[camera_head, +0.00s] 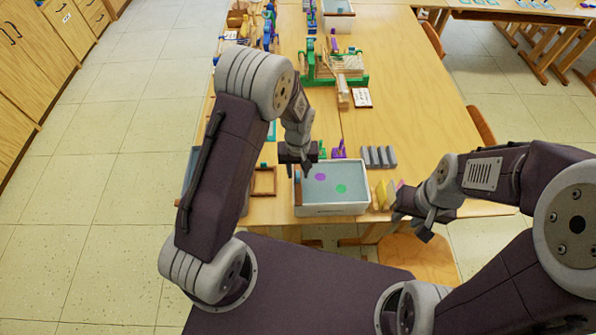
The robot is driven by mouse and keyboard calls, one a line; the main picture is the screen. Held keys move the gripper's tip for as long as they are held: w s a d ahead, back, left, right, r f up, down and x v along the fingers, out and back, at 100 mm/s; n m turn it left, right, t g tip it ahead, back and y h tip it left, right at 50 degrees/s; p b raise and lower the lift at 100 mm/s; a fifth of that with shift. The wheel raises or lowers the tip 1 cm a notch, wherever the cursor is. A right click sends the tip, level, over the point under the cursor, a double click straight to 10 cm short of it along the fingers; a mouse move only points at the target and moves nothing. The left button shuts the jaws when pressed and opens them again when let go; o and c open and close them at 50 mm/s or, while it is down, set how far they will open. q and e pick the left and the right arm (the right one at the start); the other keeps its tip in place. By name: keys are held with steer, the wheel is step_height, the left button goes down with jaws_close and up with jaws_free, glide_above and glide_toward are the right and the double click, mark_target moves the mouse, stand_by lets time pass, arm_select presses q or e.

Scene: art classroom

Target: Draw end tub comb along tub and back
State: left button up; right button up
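The end tub (333,209) is a white rectangular tub near the table's front edge. It holds pale blue liquid with a purple spot (320,177) and a green spot (341,189). A brown strip, which looks like the comb (298,190), stands at the tub's left end. My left gripper (304,168) points down over the tub's left end, just above and behind the comb; its fingers are small and dark, so its opening and any contact are unclear. My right gripper (410,226) is right of the tub near the front edge, with its fingers apart and nothing visible between them.
Yellow and pink pieces (386,194) stand between the tub and my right gripper. Grey blocks (379,157) and purple and green items (338,150) lie behind the tub. A wooden frame (264,182) lies to its left. The table's right side (405,110) is clear.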

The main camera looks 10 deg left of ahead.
arm_select(q)
steer(key=shift+f, duration=0.35)
steer(key=shift+c, duration=0.3)
jaws_close()
steer(key=shift+r, duration=0.1)
stand_by(0.9)
